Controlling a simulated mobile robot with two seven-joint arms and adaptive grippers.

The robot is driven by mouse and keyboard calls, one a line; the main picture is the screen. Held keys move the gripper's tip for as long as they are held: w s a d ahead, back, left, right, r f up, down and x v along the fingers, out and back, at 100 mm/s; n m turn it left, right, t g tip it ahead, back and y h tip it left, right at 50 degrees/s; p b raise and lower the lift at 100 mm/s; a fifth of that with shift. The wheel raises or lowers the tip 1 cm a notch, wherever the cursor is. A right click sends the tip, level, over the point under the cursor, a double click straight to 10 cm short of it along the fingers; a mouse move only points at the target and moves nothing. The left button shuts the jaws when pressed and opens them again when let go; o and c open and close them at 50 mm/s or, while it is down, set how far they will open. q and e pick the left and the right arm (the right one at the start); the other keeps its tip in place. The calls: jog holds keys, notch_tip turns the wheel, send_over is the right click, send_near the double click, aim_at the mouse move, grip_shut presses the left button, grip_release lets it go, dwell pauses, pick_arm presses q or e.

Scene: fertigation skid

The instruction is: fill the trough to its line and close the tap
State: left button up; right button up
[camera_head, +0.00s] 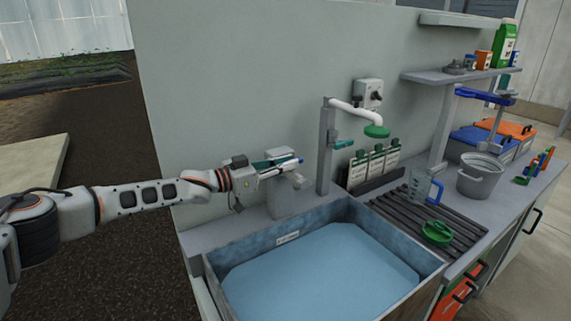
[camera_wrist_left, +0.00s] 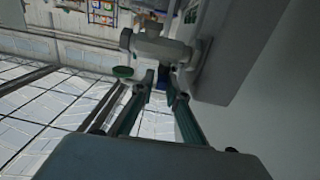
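The trough (camera_head: 213,284) is a grey basin with pale blue water (camera_head: 320,275) in it. A small white label (camera_head: 288,238) is on its inner back wall; I cannot make out a line. My left gripper (camera_head: 285,165) is at the grey pedestal (camera_head: 287,200) behind the trough, by a blue-tipped part (camera_head: 298,161) above a short white spout (camera_head: 296,179). In the left wrist view the teal fingers (camera_wrist_left: 163,85) stand apart, with something dark blue between or beyond their tips. Whether they grip it is unclear. No stream of water shows. My right gripper is out of view.
A post with a white pipe and green head (camera_head: 376,131) rises behind the trough, with a teal lever (camera_head: 342,144). Right of it, a slatted rack (camera_head: 400,222) holds a clear jug (camera_head: 420,187) and a green item (camera_head: 437,232). A grey bucket (camera_head: 481,177) stands farther right.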

pick_arm(q)
jog(key=shift+o, duration=0.4)
jog(key=v, duration=1.2)
dwell(1.1)
